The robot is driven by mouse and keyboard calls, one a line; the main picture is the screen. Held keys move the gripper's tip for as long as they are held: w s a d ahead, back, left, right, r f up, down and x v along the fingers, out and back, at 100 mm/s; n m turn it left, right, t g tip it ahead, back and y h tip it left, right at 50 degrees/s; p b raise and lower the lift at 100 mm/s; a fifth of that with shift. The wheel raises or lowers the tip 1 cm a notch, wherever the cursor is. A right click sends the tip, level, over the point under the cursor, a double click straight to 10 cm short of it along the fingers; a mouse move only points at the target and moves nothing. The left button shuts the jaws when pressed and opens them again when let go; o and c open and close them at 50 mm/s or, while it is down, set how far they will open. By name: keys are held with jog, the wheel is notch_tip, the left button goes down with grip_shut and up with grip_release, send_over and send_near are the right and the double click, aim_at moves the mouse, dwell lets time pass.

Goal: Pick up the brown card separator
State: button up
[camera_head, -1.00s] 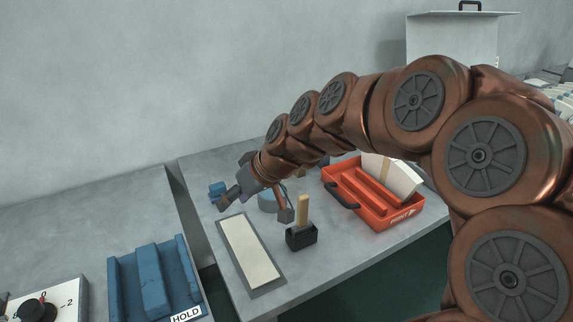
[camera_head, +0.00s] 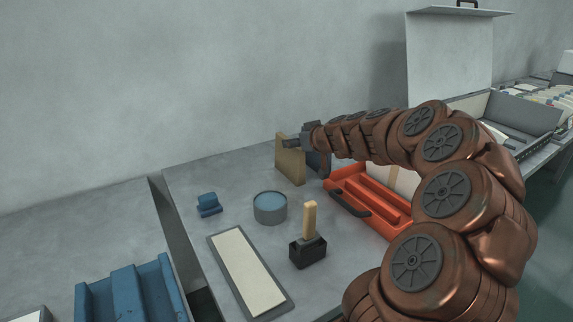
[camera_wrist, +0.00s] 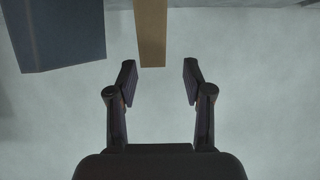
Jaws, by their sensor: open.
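The brown card separator (camera_head: 290,162) stands upright as a thin tan panel at the back of the table in the head view. In the wrist view the brown card separator (camera_wrist: 151,32) is a narrow strip seen edge-on, top centre. My gripper (camera_wrist: 157,80) is open, its two fingers apart with the strip's near end between and just beyond their tips. Neither finger touches it in the wrist view. In the head view my gripper (camera_head: 293,142) is at the panel's upper part and hides some of it.
A dark blue block (camera_wrist: 58,32) stands left of the strip in the wrist view. An orange tray (camera_head: 378,202) lies right of the panel. A round blue-topped tin (camera_head: 270,208), a black holder with a wooden piece (camera_head: 307,252) and a cream pad (camera_head: 248,270) are in front.

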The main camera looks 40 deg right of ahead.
aim_at(289, 158)
jog(key=x, duration=0.3)
jog(key=shift+w+d+f, duration=0.2)
jog(key=shift+f, duration=0.05)
jog(key=shift+w+f, duration=0.25)
jog(key=shift+w, duration=0.45)
grip_shut()
